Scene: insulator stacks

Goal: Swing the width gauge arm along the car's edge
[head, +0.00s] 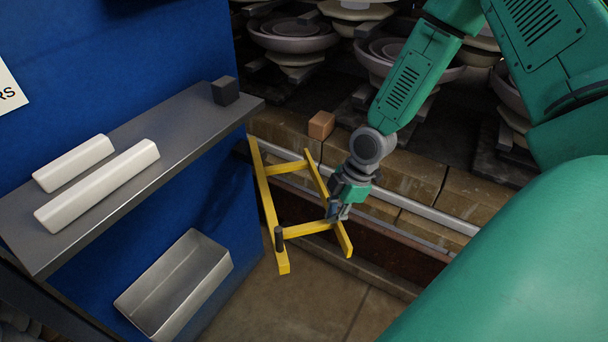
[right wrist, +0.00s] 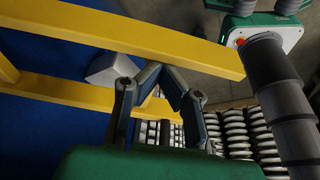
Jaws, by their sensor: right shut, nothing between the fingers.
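The yellow width gauge arm (head: 267,205) is a frame of bars beside the car's edge in the head view. A short dark post (head: 279,238) stands on its near end. Yellow bars (right wrist: 130,38) cross the right wrist view, and a large dark ribbed cylinder (right wrist: 285,105) shows at the right. My right gripper (head: 337,212) is at the frame's right bar, near the crossbar. Its fingers (right wrist: 160,78) are shut with nothing between them, close by the yellow bars; contact is unclear. The car's edge (head: 415,208) is brick blocks with a metal rail. My left gripper is not visible.
A grey shelf (head: 165,175) on a blue panel holds two white bars (head: 100,183) and a dark block (head: 225,91). A metal bin (head: 175,275) hangs below. A small brick (head: 321,125) sits on the car, before insulator stacks (head: 290,35). The floor (head: 290,305) is clear.

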